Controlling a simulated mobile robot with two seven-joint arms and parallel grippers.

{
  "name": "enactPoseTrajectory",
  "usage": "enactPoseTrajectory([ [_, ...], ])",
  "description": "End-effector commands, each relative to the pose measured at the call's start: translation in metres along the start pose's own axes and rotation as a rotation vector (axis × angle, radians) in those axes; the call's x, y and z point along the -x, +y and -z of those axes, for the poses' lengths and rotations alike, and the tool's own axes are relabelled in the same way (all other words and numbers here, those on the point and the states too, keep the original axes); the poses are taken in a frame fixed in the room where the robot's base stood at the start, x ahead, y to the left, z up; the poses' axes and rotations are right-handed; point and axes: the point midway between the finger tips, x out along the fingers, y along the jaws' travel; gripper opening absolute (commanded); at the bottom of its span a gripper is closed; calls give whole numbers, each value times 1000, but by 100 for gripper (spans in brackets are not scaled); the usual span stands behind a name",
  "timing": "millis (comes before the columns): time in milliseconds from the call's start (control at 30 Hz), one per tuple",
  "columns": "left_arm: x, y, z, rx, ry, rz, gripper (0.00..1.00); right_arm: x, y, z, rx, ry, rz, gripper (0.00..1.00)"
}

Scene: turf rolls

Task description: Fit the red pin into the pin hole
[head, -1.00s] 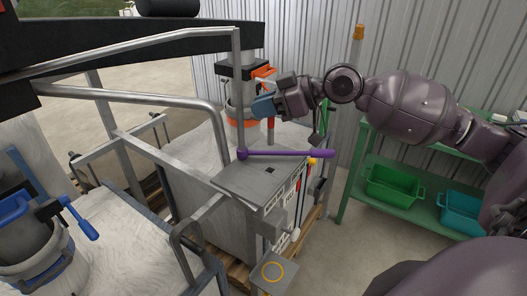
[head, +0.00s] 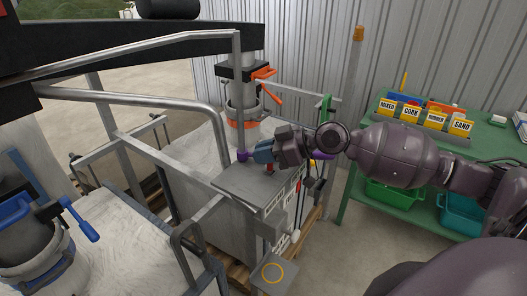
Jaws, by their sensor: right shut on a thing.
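My right gripper (head: 262,156), with blue fingers, is low over the grey metal plate (head: 236,182) and shut on the red pin. Only a short piece of the red pin (head: 270,168) shows below the fingers, close to the plate. The pin hole is hidden behind the pin and gripper, so I cannot tell whether the pin's tip is in it. My left gripper is not in view.
A purple lever (head: 243,156) crosses the plate's back edge, its middle hidden by my right gripper. A blue-handled clamp (head: 82,222) is at left, an orange-handled one (head: 265,73) behind. A green shelf (head: 355,172) with bins stands right.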

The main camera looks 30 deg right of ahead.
Motion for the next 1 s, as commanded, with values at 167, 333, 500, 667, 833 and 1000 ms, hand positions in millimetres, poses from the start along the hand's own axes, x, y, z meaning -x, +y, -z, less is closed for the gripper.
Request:
enactPoseTrajectory([
  [167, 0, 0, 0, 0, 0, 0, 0, 0, 0, 0, 1, 0, 0, 0],
  [333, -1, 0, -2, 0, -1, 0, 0, -1, 0, -3, 0, 0, 0, 22],
  [500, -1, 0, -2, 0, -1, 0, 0, -1, 0, -2, 0, 0, 0, 41],
  [667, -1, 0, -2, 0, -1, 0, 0, -1, 0, -2, 1, 0, 0, 41],
  [833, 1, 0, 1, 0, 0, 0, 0, 1, 0, 2, 1, 0, 0, 41],
  [1000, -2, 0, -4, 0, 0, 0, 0, 18, 0, -2, 0, -3, -2, 41],
])
